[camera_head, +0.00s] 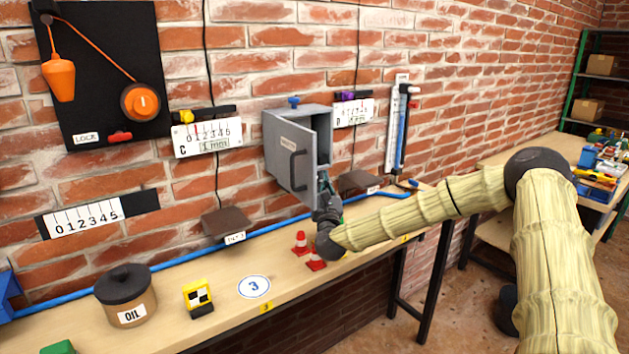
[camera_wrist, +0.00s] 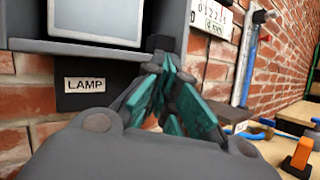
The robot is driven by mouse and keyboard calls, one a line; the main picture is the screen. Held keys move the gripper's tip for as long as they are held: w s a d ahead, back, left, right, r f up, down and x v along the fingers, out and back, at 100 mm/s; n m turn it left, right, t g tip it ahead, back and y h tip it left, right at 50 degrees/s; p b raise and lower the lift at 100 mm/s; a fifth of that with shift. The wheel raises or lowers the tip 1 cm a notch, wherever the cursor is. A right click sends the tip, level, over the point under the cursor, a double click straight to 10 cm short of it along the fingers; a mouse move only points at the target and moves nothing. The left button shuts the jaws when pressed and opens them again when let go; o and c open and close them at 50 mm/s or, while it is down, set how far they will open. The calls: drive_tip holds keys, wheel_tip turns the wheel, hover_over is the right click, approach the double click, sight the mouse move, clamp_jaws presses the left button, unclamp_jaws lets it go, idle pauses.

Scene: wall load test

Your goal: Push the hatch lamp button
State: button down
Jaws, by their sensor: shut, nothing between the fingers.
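The hatch (camera_head: 318,118) is a grey box on the brick wall, and its door (camera_head: 291,160) with a dark handle stands open. My gripper (camera_head: 325,182) is at the lower right of the box, partly behind the door's edge. In the wrist view the gripper (camera_wrist: 166,64) has its teal fingers shut and empty, tips near the hatch's lower right corner. A black plate labelled LAMP (camera_wrist: 84,86) hangs below the hatch frame (camera_wrist: 75,47), left of the fingers. A pale panel (camera_wrist: 95,18) shows inside the frame. I cannot make out the button; the fingers may hide it.
The wooden bench (camera_head: 215,300) below holds an oil pot (camera_head: 126,295), a yellow marker block (camera_head: 198,297) and small red cones (camera_head: 315,261). A blue pipe (camera_head: 165,262) runs along the wall. A gauge with a blue tube (camera_head: 400,125) is right of the hatch.

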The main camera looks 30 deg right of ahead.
drive_tip(key=shift+w+f+b, duration=0.1)
drive_tip(key=shift+w+b, duration=0.2)
drive_tip(key=shift+b, duration=0.35)
drive_tip(key=shift+w+a+b, duration=0.1)
drive_tip(key=shift+w+b, duration=0.25)
drive_tip(key=shift+b, duration=0.15)
idle(0.8)
drive_tip(key=shift+s, duration=0.15)
drive_tip(key=shift+s+b, duration=0.45)
drive_tip(key=shift+s, duration=0.1)
drive_tip(key=s, duration=0.6)
drive_tip(key=shift+d+b, duration=0.3)
idle(1.4)
